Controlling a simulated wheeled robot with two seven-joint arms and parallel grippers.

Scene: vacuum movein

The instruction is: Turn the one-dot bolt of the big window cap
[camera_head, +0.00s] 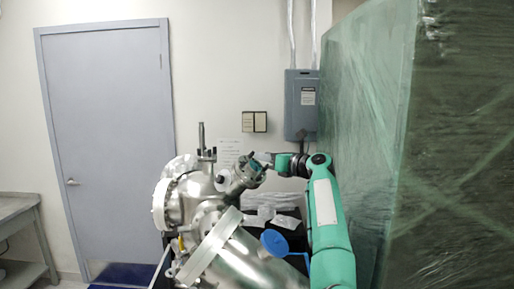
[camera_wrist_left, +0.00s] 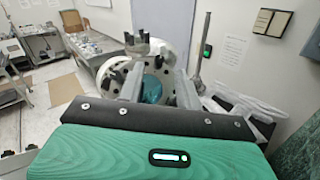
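The metal vacuum chamber (camera_head: 200,195) stands in the middle of the head view. A short angled port with a blue-teal window (camera_head: 257,166) faces up and right, close to my left gripper (camera_head: 268,158). In the left wrist view a white round flange (camera_wrist_left: 174,58) with dark bolts (camera_wrist_left: 114,72) around it lies beyond the fingers. A blue-teal round face (camera_wrist_left: 152,90) shows between them. My left gripper (camera_wrist_left: 160,88) has its two grey fingers well apart, with nothing visibly clamped. I cannot make out dot marks on any bolt. My right gripper is not in view.
A blue round cap (camera_head: 274,243) is near the lower chamber tube (camera_head: 240,262). A large plastic-wrapped stack (camera_head: 365,130) rises close on the right. A grey electrical box (camera_head: 301,104) hangs on the back wall. A metal table (camera_head: 22,205) stands at far left.

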